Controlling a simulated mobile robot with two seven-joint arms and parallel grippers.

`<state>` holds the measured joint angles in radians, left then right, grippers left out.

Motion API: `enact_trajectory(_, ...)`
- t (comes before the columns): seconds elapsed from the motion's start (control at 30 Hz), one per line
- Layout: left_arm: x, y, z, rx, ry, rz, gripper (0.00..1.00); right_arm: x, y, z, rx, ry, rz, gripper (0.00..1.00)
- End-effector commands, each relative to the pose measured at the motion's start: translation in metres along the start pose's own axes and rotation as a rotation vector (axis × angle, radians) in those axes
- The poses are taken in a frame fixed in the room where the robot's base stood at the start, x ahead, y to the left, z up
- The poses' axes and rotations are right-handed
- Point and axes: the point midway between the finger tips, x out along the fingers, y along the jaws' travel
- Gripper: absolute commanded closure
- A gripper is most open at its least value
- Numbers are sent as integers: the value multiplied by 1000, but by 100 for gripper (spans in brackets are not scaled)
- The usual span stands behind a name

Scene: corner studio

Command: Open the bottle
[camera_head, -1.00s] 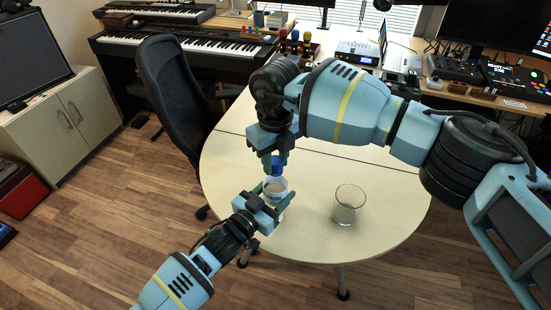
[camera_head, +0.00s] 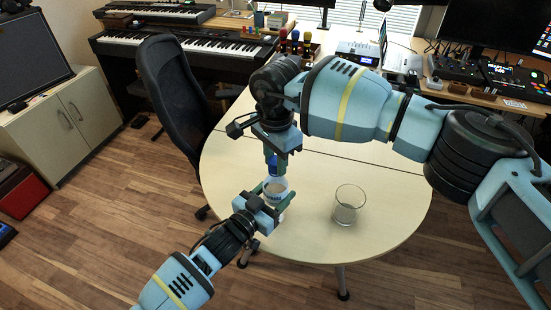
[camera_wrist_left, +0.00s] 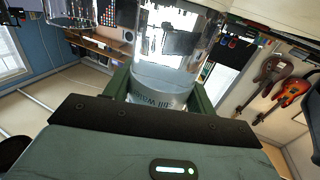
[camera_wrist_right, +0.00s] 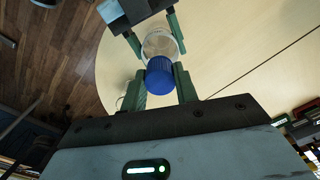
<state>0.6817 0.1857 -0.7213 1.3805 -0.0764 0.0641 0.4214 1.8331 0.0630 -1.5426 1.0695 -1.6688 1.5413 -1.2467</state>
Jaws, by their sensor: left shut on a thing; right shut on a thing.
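The clear bottle with a blue cap stands upright over the left part of the round table (camera_head: 310,240). My left gripper (camera_head: 272,192) is shut around the bottle's body (camera_wrist_left: 160,88), with a finger on either side of its label. My right gripper (camera_head: 277,162) comes down from above and is shut on the blue cap (camera_wrist_right: 160,77), which sits between its green fingers in the right wrist view. The cap also shows in the head view (camera_head: 273,168). Whether the cap is still joined to the bottle neck cannot be told.
A clear drinking glass (camera_head: 348,205) stands on the table to the right of the bottle. A black office chair (camera_head: 172,95) is at the table's left edge. A desk with a keyboard (camera_head: 185,46) stands behind. The table's front right is clear.

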Motion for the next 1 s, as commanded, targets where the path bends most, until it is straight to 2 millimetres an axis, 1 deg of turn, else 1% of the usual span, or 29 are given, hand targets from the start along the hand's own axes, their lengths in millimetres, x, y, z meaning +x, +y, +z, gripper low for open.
enact_trajectory(0.1, 0, 0, 0, 0, -1, -1, 100, 0, 0, 0, -187, 0, 0, 98)
enact_trajectory(0.7, 0, 0, 0, 0, -1, -1, 100, -1, 1, 0, -1151, -1, 1, 98)
enact_trajectory(0.8, 0, 0, 0, 0, -1, -1, 100, -1, 1, 0, -1275, -1, 1, 98)
enact_trajectory(0.9, 0, 0, 0, 0, -1, -1, 100, -1, 1, 0, -1358, -1, 0, 98)
enact_trajectory(1.0, 0, 0, 0, 0, -1, -1, 100, -1, 1, 0, -1367, -1, 0, 98)
